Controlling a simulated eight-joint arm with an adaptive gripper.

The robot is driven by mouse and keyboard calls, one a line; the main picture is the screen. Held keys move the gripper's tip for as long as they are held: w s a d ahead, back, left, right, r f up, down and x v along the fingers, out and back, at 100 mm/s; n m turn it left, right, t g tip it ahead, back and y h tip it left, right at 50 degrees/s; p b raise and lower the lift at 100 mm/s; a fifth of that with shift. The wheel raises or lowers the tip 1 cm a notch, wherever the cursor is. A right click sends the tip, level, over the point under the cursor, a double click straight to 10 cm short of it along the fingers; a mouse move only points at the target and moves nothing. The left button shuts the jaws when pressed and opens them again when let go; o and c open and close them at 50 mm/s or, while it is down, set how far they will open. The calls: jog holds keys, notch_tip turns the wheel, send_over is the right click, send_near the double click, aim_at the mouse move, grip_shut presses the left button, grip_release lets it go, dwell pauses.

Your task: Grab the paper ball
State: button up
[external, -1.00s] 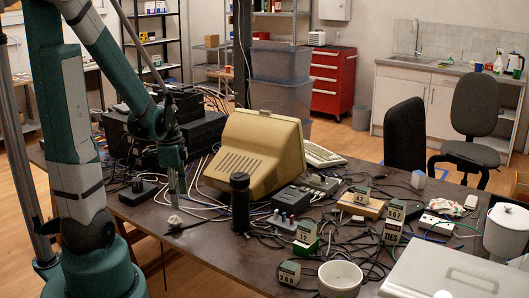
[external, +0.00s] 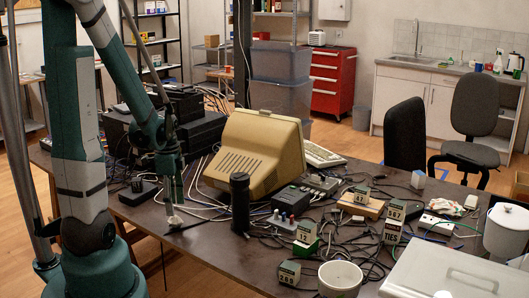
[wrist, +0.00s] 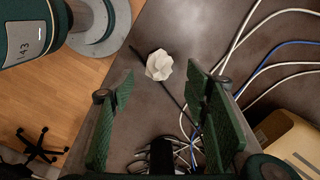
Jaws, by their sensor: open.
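The paper ball (external: 175,221) is a small white crumpled lump on the dark table, near its front left edge. In the wrist view the paper ball (wrist: 159,65) shows whole, faceted and near the top centre. My gripper (external: 169,204) points down just above it in the external view. In the wrist view my gripper (wrist: 158,88) is open, with a green finger on each side and the ball between and beyond the fingertips. No contact with the ball shows.
A thin black rod (wrist: 173,94) lies against or under the ball; I cannot tell which. A black cylinder (external: 240,203) stands to the right, before the beige monitor (external: 255,153). White and blue cables (wrist: 262,64) run nearby. The table's front edge is close.

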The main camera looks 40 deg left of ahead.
aim_at(175, 218)
jog(key=shift+f, duration=0.75)
jog(key=shift+f, duration=0.1)
jog(key=shift+f+b, duration=1.25)
jog(key=shift+f, duration=1.25)
jog(key=shift+c, duration=0.6)
jog(key=c, duration=0.6)
jog(key=shift+o, duration=0.2)
